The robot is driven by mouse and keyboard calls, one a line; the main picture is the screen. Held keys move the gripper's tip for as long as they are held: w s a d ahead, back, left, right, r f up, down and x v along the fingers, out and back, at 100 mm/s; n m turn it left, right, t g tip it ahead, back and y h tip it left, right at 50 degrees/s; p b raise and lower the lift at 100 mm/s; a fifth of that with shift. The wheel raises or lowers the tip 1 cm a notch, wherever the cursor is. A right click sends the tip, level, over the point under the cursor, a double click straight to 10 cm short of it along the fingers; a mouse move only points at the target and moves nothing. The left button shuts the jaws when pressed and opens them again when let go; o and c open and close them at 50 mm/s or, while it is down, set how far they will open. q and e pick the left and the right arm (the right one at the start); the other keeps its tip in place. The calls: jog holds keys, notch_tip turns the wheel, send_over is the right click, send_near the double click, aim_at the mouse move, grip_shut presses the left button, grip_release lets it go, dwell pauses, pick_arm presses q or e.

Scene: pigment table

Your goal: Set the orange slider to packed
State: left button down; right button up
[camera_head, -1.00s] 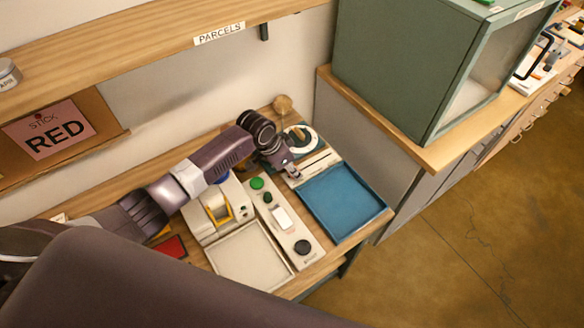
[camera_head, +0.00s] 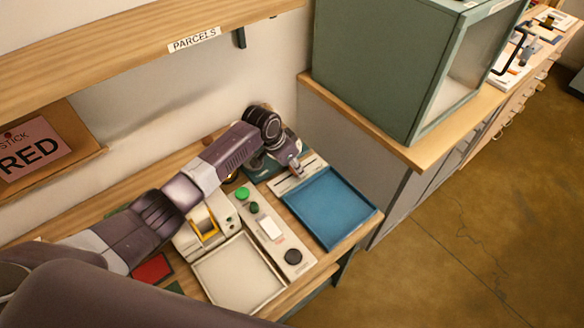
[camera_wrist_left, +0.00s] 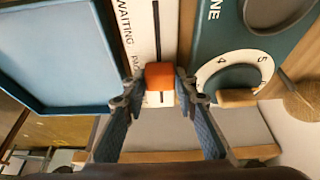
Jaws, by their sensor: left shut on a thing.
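The orange slider (camera_wrist_left: 160,75) is a small block on a white slotted strip (camera_wrist_left: 142,22) in the left wrist view. The strip reads WAITING, with a second label starting "PA" beside the slider. Most of the slot lies on the WAITING side; a short length shows past the slider. My left gripper (camera_wrist_left: 160,88) is shut on the slider, one fingertip at each side. In the head view my left gripper (camera_head: 297,172) is over the strip (camera_head: 283,187), about midway along it, and largely hides the slider. My right gripper is not in view.
A blue tray (camera_head: 335,207) lies beside the strip, and a teal panel with a numbered dial (camera_wrist_left: 232,72) is on the other side. A pale control box (camera_head: 270,228) with green and black buttons and a cream tray (camera_head: 240,275) are nearer. A green cabinet (camera_head: 385,70) stands behind right.

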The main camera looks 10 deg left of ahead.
pick_arm(q)
jog(key=c, duration=1.8)
grip_release()
jog(key=v, duration=1.2)
jog(key=shift+d, duration=0.1)
